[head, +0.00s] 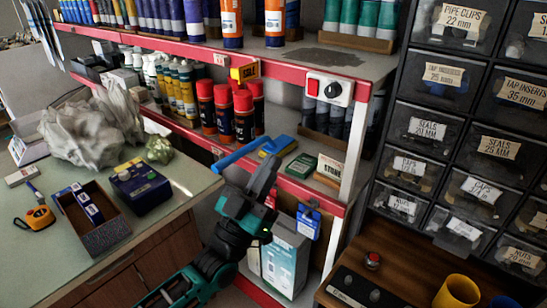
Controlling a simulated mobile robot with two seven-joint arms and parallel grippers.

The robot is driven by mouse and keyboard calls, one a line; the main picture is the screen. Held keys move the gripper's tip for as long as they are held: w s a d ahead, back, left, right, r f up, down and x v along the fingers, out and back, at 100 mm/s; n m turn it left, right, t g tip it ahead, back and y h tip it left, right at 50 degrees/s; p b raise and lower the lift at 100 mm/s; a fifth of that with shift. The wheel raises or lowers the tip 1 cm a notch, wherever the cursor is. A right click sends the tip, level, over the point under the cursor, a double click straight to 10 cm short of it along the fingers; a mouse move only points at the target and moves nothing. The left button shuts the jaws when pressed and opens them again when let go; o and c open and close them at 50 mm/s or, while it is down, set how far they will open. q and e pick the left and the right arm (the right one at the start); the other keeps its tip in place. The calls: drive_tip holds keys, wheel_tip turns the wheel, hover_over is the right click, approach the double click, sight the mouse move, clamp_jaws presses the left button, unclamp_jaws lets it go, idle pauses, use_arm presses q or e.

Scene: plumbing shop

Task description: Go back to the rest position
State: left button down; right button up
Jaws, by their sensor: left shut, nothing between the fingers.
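My left gripper (266,174) is at the end of the teal and dark arm that rises from the bottom of the head view. It is shut and empty, in front of the lower shelf of the red-edged rack. A blue bar (238,154) shows right beside it; I cannot tell whether the two touch. The fingertips are dark and hard to make out against the shelf. My right gripper is not in view.
A workbench (165,187) at left holds an open box (92,220), a dark blue box (140,187) and an orange tape measure (40,218). The rack (330,188) holds red-capped cans (243,115). Labelled drawers (423,128) and a yellow cup (457,292) are at right.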

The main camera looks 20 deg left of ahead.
use_arm(q)
drive_tip(key=s+a+f+n+g+y+p, duration=0.1)
drive_tip(key=s+f+g, duration=0.5)
drive_tip(key=f, duration=0.6)
drive_tip(key=s+a+f+g+y+p, duration=0.3)
drive_tip(key=s+f+g+y+p, duration=0.2)
drive_tip(key=s+f, duration=0.6)
drive_tip(key=shift+f+n+g+y, duration=0.4)
drive_tip(key=shift+g+y, duration=0.5)
drive_tip(key=shift+g, duration=0.3)
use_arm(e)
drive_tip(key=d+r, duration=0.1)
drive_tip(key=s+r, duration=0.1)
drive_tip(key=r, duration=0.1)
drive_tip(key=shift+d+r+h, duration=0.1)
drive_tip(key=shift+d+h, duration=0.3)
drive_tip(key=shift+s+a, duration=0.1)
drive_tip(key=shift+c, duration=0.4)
